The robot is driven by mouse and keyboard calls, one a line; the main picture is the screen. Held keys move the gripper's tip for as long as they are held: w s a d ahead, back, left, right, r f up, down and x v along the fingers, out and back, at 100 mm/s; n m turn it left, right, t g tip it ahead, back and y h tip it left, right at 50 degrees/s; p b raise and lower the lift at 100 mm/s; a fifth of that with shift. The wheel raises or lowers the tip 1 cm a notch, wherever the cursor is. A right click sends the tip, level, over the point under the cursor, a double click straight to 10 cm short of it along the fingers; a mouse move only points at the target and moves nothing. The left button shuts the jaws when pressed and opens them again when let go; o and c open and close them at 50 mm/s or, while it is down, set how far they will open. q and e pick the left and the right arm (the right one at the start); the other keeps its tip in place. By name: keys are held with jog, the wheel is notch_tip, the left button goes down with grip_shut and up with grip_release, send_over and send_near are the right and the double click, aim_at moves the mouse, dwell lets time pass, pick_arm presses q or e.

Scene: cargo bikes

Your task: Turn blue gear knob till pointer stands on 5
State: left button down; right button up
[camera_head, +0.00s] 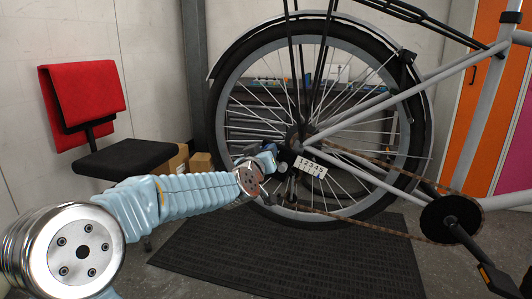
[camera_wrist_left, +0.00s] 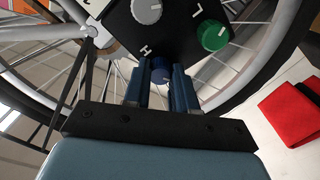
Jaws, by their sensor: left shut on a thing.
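My left gripper (camera_head: 268,153) reaches to the rear wheel hub in the head view. In the left wrist view its two fingers (camera_wrist_left: 161,88) are shut on the blue gear knob (camera_wrist_left: 161,70), one finger on each side. The knob sits at the near edge of a black box (camera_wrist_left: 170,30). A white plate (camera_head: 311,166) with the numbers 1 to 5 stands right of the gripper in the head view. The pointer is too small for me to read its number. My right gripper is not in view.
The box also bears a green knob (camera_wrist_left: 213,36) and a grey knob (camera_wrist_left: 146,10), close to my fingers. The spoked wheel (camera_head: 220,110) and chain (camera_head: 375,165) are around the hub. A red and black chair (camera_head: 125,158) stands left. A dark mat (camera_head: 280,262) covers the floor.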

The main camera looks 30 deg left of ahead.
pick_arm(q)
jog(key=shift+f, duration=0.15)
jog(key=c, duration=0.9)
grip_release()
jog(key=shift+s, duration=0.1)
jog(key=v, duration=1.3)
jog(key=shift+s+b, duration=0.3)
